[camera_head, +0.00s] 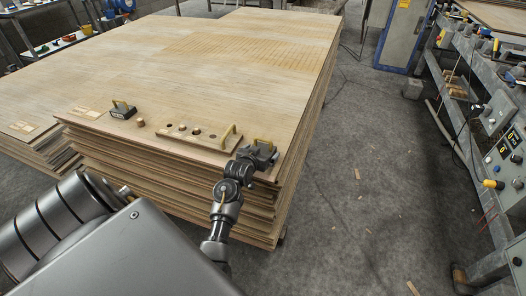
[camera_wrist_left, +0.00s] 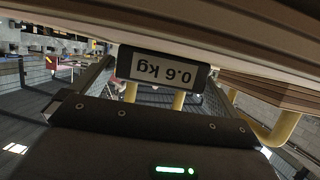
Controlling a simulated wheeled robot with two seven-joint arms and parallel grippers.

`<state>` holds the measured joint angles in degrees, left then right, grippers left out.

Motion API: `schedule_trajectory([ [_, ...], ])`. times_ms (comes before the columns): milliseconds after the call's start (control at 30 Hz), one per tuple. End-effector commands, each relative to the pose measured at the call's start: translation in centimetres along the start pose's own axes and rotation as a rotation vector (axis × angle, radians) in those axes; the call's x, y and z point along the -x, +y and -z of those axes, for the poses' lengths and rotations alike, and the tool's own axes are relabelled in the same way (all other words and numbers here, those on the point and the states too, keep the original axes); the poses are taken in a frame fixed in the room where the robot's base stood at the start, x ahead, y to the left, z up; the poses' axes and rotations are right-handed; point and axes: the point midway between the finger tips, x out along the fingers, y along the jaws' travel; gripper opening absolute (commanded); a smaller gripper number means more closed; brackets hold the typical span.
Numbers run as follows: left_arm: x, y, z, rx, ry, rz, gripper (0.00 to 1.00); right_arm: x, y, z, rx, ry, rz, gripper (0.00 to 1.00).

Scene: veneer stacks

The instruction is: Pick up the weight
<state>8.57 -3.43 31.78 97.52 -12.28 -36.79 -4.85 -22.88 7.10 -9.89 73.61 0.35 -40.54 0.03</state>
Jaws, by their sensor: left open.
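A dark weight (camera_wrist_left: 191,76) with a white "0.6 kg" label, upside down in the left wrist view, has a yellow handle. It stands at the front right corner of the veneer stack (camera_head: 190,65), partly hidden in the head view. My left gripper (camera_head: 259,151) is at this weight. Its fingers are apart on either side of the handle, with no clear sign of gripping. A second dark weight (camera_head: 122,111) with a yellow handle stands further left on the stack. My right gripper is not in view.
A wooden holed board (camera_head: 190,139) with small pegs and a yellow handle (camera_head: 228,134) lies left of my gripper. A small wooden cylinder (camera_head: 141,123) stands beside it. A workbench with instruments (camera_head: 490,120) lines the right. The floor between (camera_head: 345,180) is mostly clear.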

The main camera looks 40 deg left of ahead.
Motion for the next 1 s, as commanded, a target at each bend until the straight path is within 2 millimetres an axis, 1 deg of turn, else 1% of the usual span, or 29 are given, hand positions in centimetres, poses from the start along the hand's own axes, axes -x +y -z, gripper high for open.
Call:
schedule_trajectory([
  [33, -0.8, 0.0, 0.0, 0.002, 0.000, 0.000, 1.00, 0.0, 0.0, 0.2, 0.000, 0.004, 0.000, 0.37],
  [100, -1.6, 0.0, -0.1, 0.001, -0.002, 0.001, 1.00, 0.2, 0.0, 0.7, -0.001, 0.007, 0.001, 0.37],
  [200, -2.2, 0.0, 0.0, 0.002, 0.000, 0.001, 1.00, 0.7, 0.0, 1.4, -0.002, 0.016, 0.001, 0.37],
  [300, -2.4, 0.0, -0.1, 0.001, -0.001, 0.001, 1.00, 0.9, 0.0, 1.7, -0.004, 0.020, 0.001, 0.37],
  [433, -2.3, 0.0, -0.1, 0.000, -0.001, 0.001, 1.00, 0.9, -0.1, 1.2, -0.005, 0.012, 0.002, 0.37],
  [467, -2.3, 0.0, -0.1, 0.000, -0.001, 0.001, 0.97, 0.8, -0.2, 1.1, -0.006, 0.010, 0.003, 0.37],
  [633, -2.3, 0.0, -0.1, 0.000, -0.001, 0.001, 0.75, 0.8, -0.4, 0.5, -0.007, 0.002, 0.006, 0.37],
  [800, -2.3, 0.0, -0.1, 0.000, -0.001, 0.000, 0.53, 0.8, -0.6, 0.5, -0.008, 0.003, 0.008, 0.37],
  [900, -2.3, 0.0, 0.2, -0.001, 0.003, 0.001, 0.42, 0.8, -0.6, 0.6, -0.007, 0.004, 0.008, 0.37],
  [1000, -2.3, 0.0, 0.2, -0.001, 0.003, 0.001, 0.42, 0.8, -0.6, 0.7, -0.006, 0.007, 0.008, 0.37],
])
